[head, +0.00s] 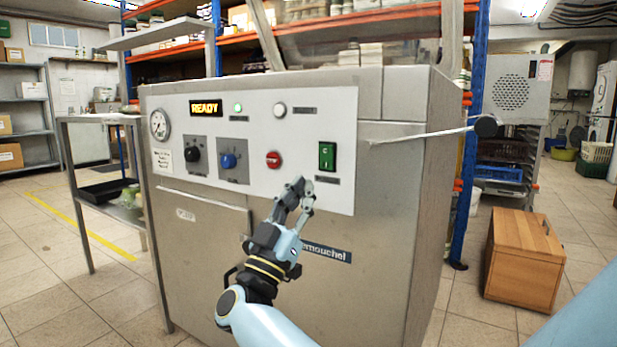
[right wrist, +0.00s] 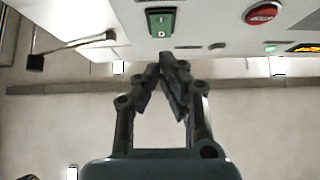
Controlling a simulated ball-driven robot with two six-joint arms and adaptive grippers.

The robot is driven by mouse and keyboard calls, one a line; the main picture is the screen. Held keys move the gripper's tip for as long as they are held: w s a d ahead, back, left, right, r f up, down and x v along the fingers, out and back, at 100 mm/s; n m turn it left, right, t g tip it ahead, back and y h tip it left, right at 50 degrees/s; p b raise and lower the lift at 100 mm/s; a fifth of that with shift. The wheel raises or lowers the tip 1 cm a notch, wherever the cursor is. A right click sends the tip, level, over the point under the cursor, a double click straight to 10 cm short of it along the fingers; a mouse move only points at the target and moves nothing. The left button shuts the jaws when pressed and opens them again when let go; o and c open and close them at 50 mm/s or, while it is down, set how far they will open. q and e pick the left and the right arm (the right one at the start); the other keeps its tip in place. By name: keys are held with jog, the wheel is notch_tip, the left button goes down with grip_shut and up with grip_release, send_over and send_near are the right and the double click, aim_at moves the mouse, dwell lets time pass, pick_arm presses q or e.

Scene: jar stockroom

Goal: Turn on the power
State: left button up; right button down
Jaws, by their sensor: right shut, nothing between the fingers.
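A steel machine carries a white control panel (head: 250,110). A green rocker switch (head: 327,156) sits in a dark frame at the panel's right; it also shows in the right wrist view (right wrist: 161,22). The display (head: 205,109) reads READY in amber, and a lamp (head: 238,107) glows green. My right gripper (head: 303,183) is shut and empty, below and left of the switch in the head view. In the right wrist view its fingertips (right wrist: 168,58) meet just below the switch. I see a gap there and cannot tell any contact. My left gripper is out of view.
The panel also has a red button (head: 273,159), a black knob (head: 194,154), a blue knob (head: 228,161), a white lamp (head: 280,110) and a gauge (head: 159,125). A lever with a black knob (head: 486,126) juts out right. A wooden box (head: 522,262) stands on the floor.

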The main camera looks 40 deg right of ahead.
jog(key=d+f+v, duration=0.1)
jog(key=v, duration=0.6)
jog(key=shift+b, duration=0.3)
jog(key=shift+w+f, duration=0.15)
